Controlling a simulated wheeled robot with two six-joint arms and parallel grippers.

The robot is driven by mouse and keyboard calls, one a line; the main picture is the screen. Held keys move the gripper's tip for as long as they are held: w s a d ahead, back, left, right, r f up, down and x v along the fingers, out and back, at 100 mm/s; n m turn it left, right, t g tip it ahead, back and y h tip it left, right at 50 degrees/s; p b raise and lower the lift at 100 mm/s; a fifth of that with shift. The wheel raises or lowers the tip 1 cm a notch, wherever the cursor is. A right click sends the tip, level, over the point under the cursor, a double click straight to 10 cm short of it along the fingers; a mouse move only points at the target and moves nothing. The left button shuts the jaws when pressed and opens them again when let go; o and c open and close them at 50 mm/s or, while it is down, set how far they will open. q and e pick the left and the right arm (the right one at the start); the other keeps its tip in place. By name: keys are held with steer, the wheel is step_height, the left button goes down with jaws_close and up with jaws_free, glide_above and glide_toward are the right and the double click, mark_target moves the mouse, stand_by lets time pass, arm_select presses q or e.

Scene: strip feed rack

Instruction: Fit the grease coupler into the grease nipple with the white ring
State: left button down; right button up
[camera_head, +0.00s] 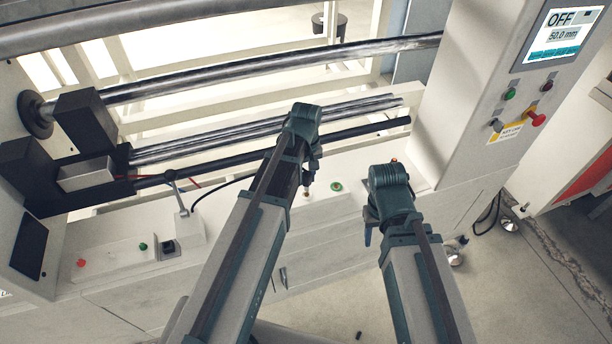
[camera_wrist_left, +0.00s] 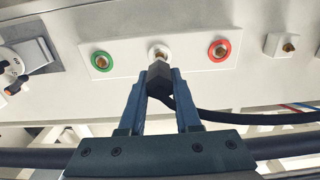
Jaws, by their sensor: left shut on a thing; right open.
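The nipple with the white ring (camera_wrist_left: 158,52) is the middle one of three on a pale plate in the left wrist view. My left gripper (camera_wrist_left: 158,88) is shut on the black grease coupler (camera_wrist_left: 158,78). The coupler's far end overlaps the lower part of the white ring; whether it touches or sits on the nipple, I cannot tell. In the head view my left gripper (camera_head: 308,180) points down at the ledge, and its arm hides part of the plate. My right gripper (camera_head: 370,232) hangs in front of the machine, away from the coupler; its fingers are mostly hidden.
A green-ringed nipple (camera_wrist_left: 101,61) and a red-ringed nipple (camera_wrist_left: 219,50) flank the white one. A small block with a brass fitting (camera_wrist_left: 284,45) sits further right. A black hose (camera_wrist_left: 230,118) trails right from the coupler. Rollers (camera_head: 270,70) run behind the ledge.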

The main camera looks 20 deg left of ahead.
mark_target(306, 173)
arm_select(q)
steer(key=shift+f+b, duration=1.05)
steer(key=c, duration=0.5)
jaws_free()
steer(key=shift+r, duration=0.1)
step_height(306, 173, up, 14)
steer(key=p, duration=1.4)
steer(key=shift+f, duration=0.2)
steer(key=s+d+m, duration=0.3)
steer(key=s, duration=0.2)
steer(key=s+d+m, duration=0.4)
steer(key=s, duration=0.1)
steer(key=s+d+m+y, duration=0.1)
steer(key=s+d+m, duration=0.2)
steer(key=s, duration=0.1)
steer(key=shift+s+d+r+m, duration=0.1)
steer(key=shift+s+d+m, duration=0.2)
steer(key=shift+s+d, duration=0.1)
